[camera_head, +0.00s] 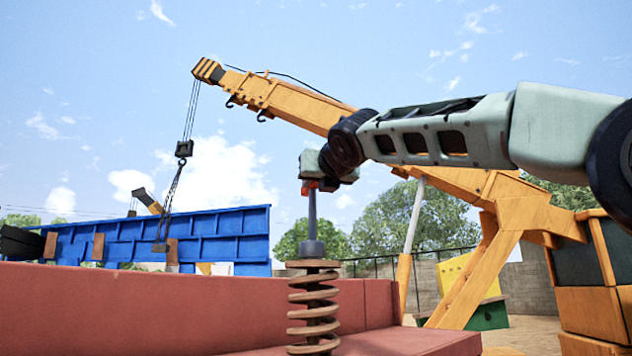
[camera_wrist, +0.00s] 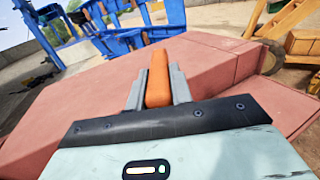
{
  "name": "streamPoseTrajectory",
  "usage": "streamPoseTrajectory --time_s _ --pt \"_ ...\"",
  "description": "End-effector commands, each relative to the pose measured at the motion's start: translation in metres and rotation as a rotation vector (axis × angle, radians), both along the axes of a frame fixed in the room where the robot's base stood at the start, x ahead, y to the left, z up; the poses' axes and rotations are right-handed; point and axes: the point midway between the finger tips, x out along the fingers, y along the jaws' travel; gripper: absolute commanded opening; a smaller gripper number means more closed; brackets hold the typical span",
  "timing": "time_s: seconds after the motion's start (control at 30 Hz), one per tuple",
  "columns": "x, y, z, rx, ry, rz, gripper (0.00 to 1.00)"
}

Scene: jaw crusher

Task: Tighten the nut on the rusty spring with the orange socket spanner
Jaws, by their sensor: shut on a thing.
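My gripper (camera_head: 318,184) is shut on the orange handle of the socket spanner, above the spring. In the wrist view the orange handle of the socket spanner (camera_wrist: 158,82) sits between the two grey fingers. In the head view its grey shaft (camera_head: 312,215) points straight down, upright, to a wider dark grey piece (camera_head: 312,248) on top of the rusty spring (camera_head: 313,310). I cannot tell how much of that piece is socket and how much is nut. The spring stands upright with brown coils around a dark rod; its lower end is cut off by the picture edge.
Red machine body (camera_head: 180,305) lies beside and behind the spring. A blue structure (camera_head: 220,235) stands at the left. A yellow crane (camera_head: 460,185) rises at the right, its boom behind my arm, with a hook block (camera_head: 184,148) hanging far left. Open air surrounds the spanner shaft.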

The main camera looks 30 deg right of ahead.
Motion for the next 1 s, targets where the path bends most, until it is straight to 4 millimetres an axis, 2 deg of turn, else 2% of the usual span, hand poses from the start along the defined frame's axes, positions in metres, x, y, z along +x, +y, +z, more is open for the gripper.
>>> streamPoseTrajectory --time_s 1.0 --pt "-0.001 0.001 0.013 0.002 -0.005 0.004 0.0"
